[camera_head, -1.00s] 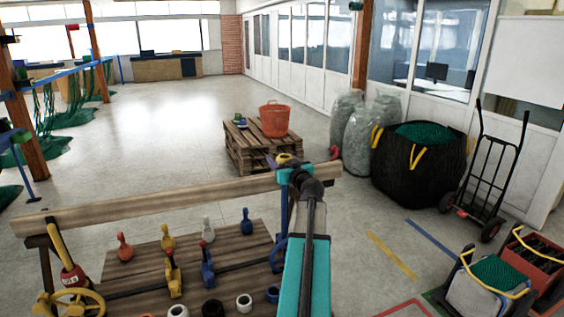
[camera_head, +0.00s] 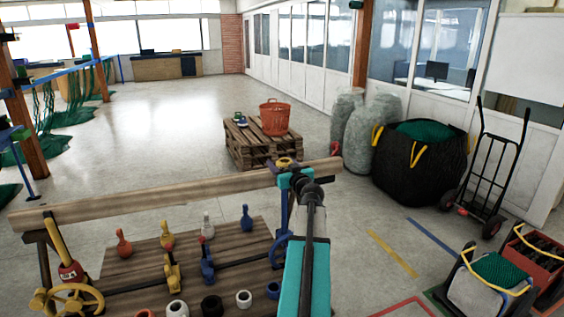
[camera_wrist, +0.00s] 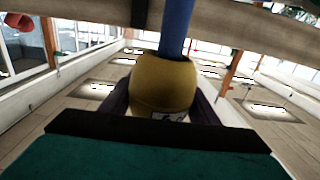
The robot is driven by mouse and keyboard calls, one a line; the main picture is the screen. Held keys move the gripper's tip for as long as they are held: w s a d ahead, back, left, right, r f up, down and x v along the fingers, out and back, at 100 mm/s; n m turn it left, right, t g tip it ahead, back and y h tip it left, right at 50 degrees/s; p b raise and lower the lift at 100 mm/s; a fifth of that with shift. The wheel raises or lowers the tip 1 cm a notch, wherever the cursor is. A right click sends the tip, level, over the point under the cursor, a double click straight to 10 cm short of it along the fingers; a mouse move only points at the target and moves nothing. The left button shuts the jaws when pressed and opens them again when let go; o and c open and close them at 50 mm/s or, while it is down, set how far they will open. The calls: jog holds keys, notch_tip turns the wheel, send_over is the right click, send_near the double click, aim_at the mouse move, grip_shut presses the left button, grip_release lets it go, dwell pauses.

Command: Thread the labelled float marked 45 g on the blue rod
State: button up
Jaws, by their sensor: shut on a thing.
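A yellow float (camera_head: 284,162) is held in my gripper (camera_head: 291,170) above the right part of the wooden beam. In the wrist view the yellow float (camera_wrist: 165,84) sits between the dark fingers, and a white label with dark marks is partly cut off and unreadable. The blue rod (camera_wrist: 176,28) meets the float's far side and lines up with it. I cannot tell how far the rod passes into the float. In the head view the blue rod (camera_head: 284,212) stands below the float, partly hidden by my arm.
A wooden beam (camera_head: 150,199) crosses in front of me. Behind my side of it, a board carries several coloured bottle-shaped pieces and rings (camera_head: 244,298). A yellow rod (camera_head: 57,243) leans at the left. A pallet stack (camera_head: 250,147) with an orange basket (camera_head: 274,118) stands beyond.

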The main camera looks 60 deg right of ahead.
jog(key=shift+f, duration=1.8)
jog(key=o, duration=1.2)
jog(key=shift+s+a, duration=0.1)
jog(key=shift+a, duration=0.05)
jog(key=b+v, duration=0.4)
jog(key=v, duration=0.7)
jog(key=shift+s, duration=0.15)
jog(key=shift+s+f+b, duration=0.1)
jog(key=shift+b, duration=0.2)
